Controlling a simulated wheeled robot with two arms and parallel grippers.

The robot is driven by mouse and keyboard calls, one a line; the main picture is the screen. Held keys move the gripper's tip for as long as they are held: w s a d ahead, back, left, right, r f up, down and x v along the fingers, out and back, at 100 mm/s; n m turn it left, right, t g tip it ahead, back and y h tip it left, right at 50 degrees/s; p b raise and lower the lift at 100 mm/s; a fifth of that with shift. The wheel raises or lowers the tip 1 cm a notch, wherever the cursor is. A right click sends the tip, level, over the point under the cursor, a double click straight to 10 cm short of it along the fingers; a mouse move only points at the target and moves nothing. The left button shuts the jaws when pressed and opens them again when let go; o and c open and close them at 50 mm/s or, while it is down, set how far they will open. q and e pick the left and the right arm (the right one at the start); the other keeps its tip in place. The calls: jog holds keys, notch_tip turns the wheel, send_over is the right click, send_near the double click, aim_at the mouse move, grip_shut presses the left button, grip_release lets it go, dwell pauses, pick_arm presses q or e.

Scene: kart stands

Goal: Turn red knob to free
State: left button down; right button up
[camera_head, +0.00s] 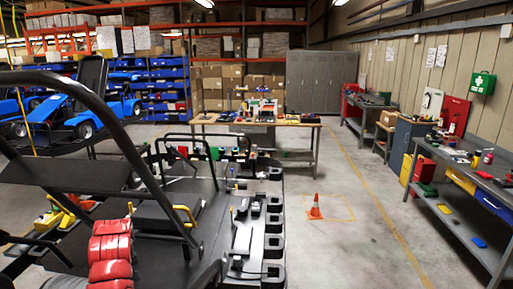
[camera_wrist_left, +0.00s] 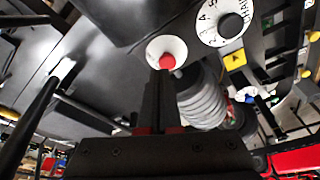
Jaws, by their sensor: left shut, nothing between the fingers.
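The red knob (camera_wrist_left: 167,62) shows in the left wrist view, on a round white disc (camera_wrist_left: 155,46) set in a dark panel. My left gripper (camera_wrist_left: 161,84) is shut and empty. Its fingertips appear just below the red knob in that picture, and I cannot tell whether they touch it. The markings on the disc are too small to read, so the knob's setting is unclear. I cannot make out the knob or either gripper in the head view. My right gripper is not in view.
A white lettered dial with a black knob (camera_wrist_left: 231,26) and a yellow plate (camera_wrist_left: 234,60) sit right of the red knob. A grey ribbed cylinder (camera_wrist_left: 201,97) is close by. In the head view, an orange cone (camera_head: 315,208) stands on open floor, left of a workbench (camera_head: 463,200).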

pick_arm(q)
jog(key=b+x, duration=0.2)
jog(key=x, duration=0.1)
jog(key=d+x, duration=0.1)
jog(key=x, duration=0.1)
jog(key=shift+s+f+b, duration=0.1)
jog(key=shift+s+b, duration=0.2)
jog(key=shift+b, duration=0.1)
jog(key=shift+f+b, duration=0.65)
jog(key=shift+f, duration=0.15)
jog(key=shift+a+b, duration=0.3)
jog(key=shift+b, duration=0.15)
